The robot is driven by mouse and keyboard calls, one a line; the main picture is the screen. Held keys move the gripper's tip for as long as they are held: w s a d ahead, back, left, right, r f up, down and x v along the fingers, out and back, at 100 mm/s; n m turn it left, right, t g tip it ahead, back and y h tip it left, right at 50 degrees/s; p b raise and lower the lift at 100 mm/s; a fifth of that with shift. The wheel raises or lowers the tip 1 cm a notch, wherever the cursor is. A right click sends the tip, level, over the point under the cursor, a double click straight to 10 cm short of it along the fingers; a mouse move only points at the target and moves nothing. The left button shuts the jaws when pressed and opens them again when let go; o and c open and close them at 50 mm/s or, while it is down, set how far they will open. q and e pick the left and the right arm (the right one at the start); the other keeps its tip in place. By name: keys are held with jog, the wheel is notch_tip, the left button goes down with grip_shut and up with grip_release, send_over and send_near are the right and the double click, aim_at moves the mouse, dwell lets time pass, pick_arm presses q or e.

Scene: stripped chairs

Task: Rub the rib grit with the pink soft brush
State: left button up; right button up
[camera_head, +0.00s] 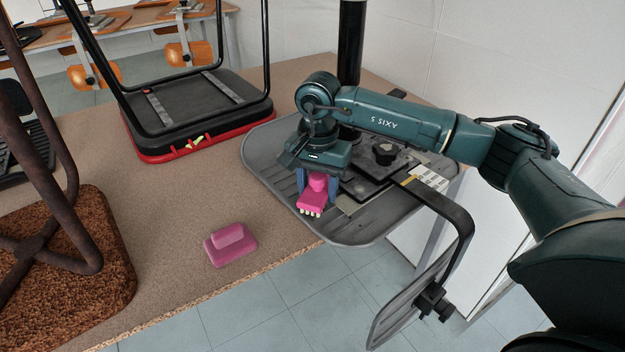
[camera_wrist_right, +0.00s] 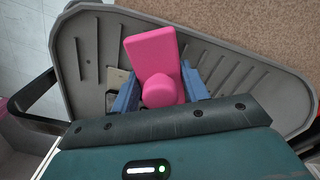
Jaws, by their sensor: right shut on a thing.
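The bright pink brush (camera_head: 312,200) has pale bristles on its lower edge. My right gripper (camera_head: 316,184) is shut on its handle, with blue fingers on either side. In the right wrist view the pink brush (camera_wrist_right: 152,52) stands out between the fingers, over the ribbed grey shell of an upturned chair (camera_head: 265,160). The shell's ribs (camera_wrist_right: 228,73) show beside the brush. I cannot make out grit on them, or whether the bristles touch the shell. My left gripper is not in view.
A duller pink block with a handle (camera_head: 230,244) lies on the brown tabletop (camera_head: 180,195). A black chair with a red rim (camera_head: 190,115) stands upturned behind. A brown-seated chair (camera_head: 75,250) is at left. A black bent bar (camera_head: 455,215) crosses the grey shell's right side.

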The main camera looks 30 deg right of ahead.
aim_at(340, 219)
jog(key=shift+s+d+f, duration=0.1)
jog(key=shift+s+d, duration=0.1)
jog(key=shift+s, duration=0.55)
jog(key=shift+s+d+r, duration=0.1)
jog(key=shift+s+d, duration=0.05)
jog(key=shift+s, duration=0.6)
jog(key=shift+s+d+f, duration=0.1)
jog(key=shift+s+d, duration=0.1)
jog(key=shift+s, duration=0.55)
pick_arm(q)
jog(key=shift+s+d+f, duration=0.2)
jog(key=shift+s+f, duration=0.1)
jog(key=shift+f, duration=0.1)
pick_arm(e)
jog(key=shift+s+d, duration=0.2)
jog(key=shift+s, duration=0.85)
jog(key=shift+r, duration=0.2)
notch_tip(340, 219, up, 6)
jog(key=p, duration=0.3)
jog(key=shift+f, duration=0.25)
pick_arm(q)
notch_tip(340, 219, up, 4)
pick_arm(e)
jog(key=shift+r, duration=0.2)
pick_arm(q)
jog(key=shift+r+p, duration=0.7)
jog(key=shift+p, duration=0.25)
pick_arm(e)
jog(key=shift+r, duration=1.5)
